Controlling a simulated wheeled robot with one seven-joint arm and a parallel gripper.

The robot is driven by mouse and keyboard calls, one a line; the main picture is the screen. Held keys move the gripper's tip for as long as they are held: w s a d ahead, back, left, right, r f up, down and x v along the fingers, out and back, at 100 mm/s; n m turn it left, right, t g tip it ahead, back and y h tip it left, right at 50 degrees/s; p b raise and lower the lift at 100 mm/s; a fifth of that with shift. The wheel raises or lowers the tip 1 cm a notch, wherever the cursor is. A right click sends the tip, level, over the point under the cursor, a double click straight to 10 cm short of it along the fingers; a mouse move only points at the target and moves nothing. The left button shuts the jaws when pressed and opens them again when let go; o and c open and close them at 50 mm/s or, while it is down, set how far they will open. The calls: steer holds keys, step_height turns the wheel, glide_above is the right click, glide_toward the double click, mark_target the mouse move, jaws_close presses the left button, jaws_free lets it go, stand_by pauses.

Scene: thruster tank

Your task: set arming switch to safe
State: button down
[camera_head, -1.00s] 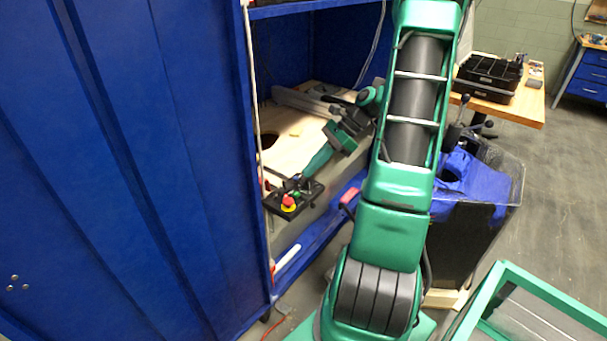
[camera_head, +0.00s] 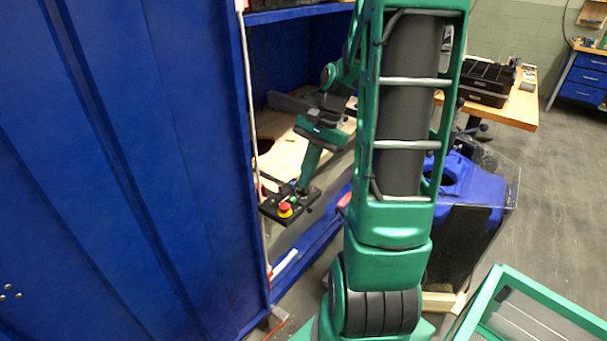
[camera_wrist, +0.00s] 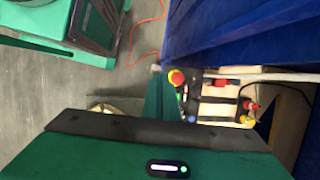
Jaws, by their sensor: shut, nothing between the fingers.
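A small black control panel (camera_head: 270,208) sits at the front edge of the blue cabinet's opening. It carries a red mushroom button on a yellow base (camera_head: 285,210) and a green button (camera_head: 293,199). In the wrist view, the panel (camera_wrist: 215,108) shows the red button (camera_wrist: 176,77) and other coloured controls. I cannot tell which control is the arming switch; my gripper may hide part of it. My gripper (camera_head: 301,186) is shut and empty, pointing down at the panel's back edge. Whether it touches a control is unclear.
A pale wooden board (camera_head: 283,155) lies inside the cabinet behind the panel. The blue cabinet door (camera_head: 130,170) fills the left. A blue and black bin (camera_head: 465,195) and a workbench (camera_head: 520,108) stand to the right. A red cable (camera_wrist: 147,22) lies on the floor.

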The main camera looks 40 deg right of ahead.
steer(key=s+a+r+n+h, duration=0.2)
steer(key=s+n, duration=0.3)
steer(key=s, duration=0.3)
steer(key=s+a+r+n+h, duration=0.1)
steer(key=s+a+r+n, duration=0.2)
steer(key=s, duration=0.5)
steer(key=shift+s+a+n+g+h, duration=0.25)
steer(key=shift+a+n+g+h, duration=0.2)
steer(key=shift+n, duration=0.45)
steer(key=shift+s+r, duration=0.1)
